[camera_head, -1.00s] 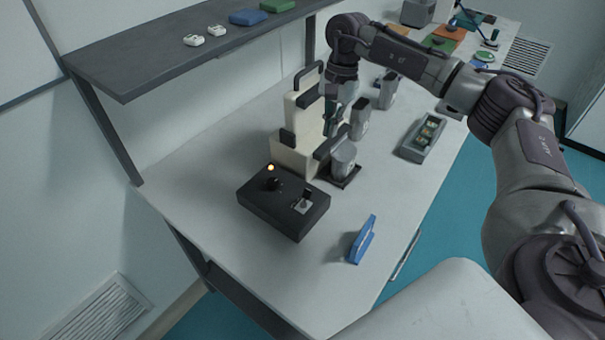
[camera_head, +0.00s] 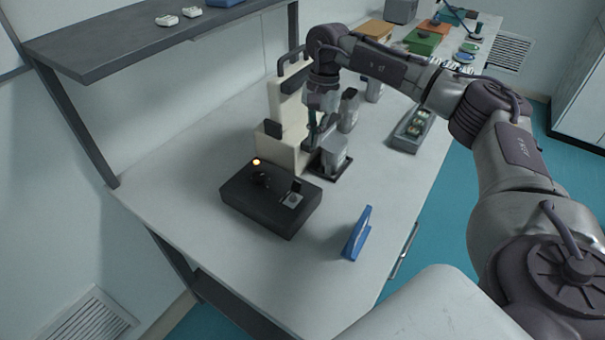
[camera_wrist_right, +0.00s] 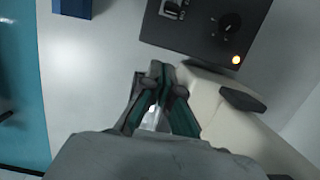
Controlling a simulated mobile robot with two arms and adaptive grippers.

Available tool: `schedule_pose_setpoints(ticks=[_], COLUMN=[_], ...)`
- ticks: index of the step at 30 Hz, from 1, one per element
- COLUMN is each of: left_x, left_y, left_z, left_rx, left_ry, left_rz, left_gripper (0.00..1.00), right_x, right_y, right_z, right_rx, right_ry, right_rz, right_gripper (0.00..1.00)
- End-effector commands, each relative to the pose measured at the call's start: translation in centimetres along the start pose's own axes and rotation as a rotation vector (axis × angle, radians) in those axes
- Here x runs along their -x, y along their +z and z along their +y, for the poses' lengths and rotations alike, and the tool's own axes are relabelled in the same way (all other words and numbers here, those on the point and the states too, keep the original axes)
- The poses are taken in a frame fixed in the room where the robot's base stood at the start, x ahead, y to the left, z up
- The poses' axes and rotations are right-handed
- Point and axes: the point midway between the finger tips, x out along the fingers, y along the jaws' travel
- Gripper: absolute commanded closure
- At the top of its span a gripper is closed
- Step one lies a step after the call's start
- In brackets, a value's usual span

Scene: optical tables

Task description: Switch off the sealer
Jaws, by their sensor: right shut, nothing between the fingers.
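The sealer is a beige machine (camera_head: 280,147) with black handles, behind a black control box (camera_head: 270,217). The box carries a lit orange lamp (camera_head: 256,162), a black knob (camera_head: 262,179) and a switch (camera_head: 293,198). In the right wrist view the box (camera_wrist_right: 205,42), lamp (camera_wrist_right: 236,60), knob (camera_wrist_right: 230,22) and switch (camera_wrist_right: 172,9) are at the top. The beige body (camera_wrist_right: 205,100) is right of the fingers. My right gripper (camera_head: 312,142) is shut and empty, beside the sealer's right side. Its fingertips (camera_wrist_right: 160,68) point toward the box, apart from it. My left gripper is out of view.
A grey container (camera_head: 334,154) stands on a dark pad right of my right gripper. A blue upright object (camera_head: 357,234) is near the table's front edge. A grey tray (camera_head: 411,131) lies farther back. A shelf (camera_head: 130,40) overhangs the left. Table before the box is clear.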

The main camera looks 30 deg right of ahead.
Motion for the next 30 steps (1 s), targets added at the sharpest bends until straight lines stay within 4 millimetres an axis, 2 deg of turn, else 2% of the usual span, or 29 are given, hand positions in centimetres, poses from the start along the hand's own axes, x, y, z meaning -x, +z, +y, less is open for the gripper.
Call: schedule_pose_setpoints(ticks=[5, 8, 19, 24, 30], left_x=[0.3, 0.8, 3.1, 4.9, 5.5], left_y=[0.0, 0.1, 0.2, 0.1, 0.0], left_z=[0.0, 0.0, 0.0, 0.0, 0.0], left_rx=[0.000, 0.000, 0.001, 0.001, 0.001], left_ry=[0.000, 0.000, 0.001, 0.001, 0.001], left_rz=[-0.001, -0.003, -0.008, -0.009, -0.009], left_gripper=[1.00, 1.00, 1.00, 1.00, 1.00], right_x=[-0.8, -2.1, -9.8, -8.7, -8.6], right_y=[0.0, 0.1, 0.1, 2.5, 3.7], right_z=[0.0, 0.1, 0.1, 0.0, 0.0], right_rx=[0.000, 0.000, 0.001, 0.004, 0.001], right_ry=[0.003, 0.005, 0.005, -0.001, 0.000], right_rz=[0.000, -0.001, -0.002, 0.000, 0.000], right_gripper=[1.00, 1.00, 1.00, 1.00, 1.00])
